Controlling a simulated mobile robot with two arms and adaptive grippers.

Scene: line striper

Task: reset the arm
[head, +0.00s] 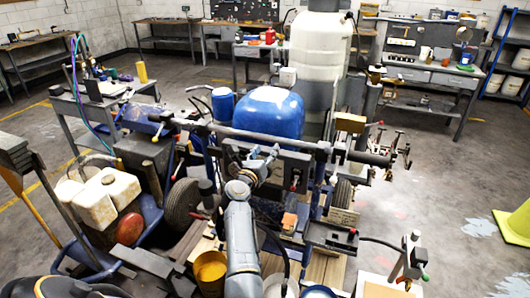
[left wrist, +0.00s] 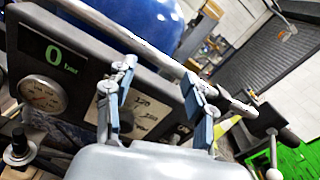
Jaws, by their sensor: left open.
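The line striper carries a blue tank (head: 268,112) and a dark control panel (head: 294,172) on its near side. A long grey bar (head: 225,130) runs across above the panel. My left gripper (head: 262,162) is in front of the panel, below the bar. In the left wrist view my left gripper (left wrist: 160,78) has its two fingers spread, with nothing seen between them. Behind them are the panel's "0 bar" display (left wrist: 62,57), a round gauge (left wrist: 43,97) and a numbered dial partly hidden by the left finger. My right gripper is not seen.
A white jug (head: 98,200) and a yellow bucket (head: 210,270) crowd the near left. A tall white tank (head: 318,55) stands behind the machine. Workbenches line the back. Open floor (head: 440,190) lies to the right, with a yellow-green object (head: 513,225) at the edge.

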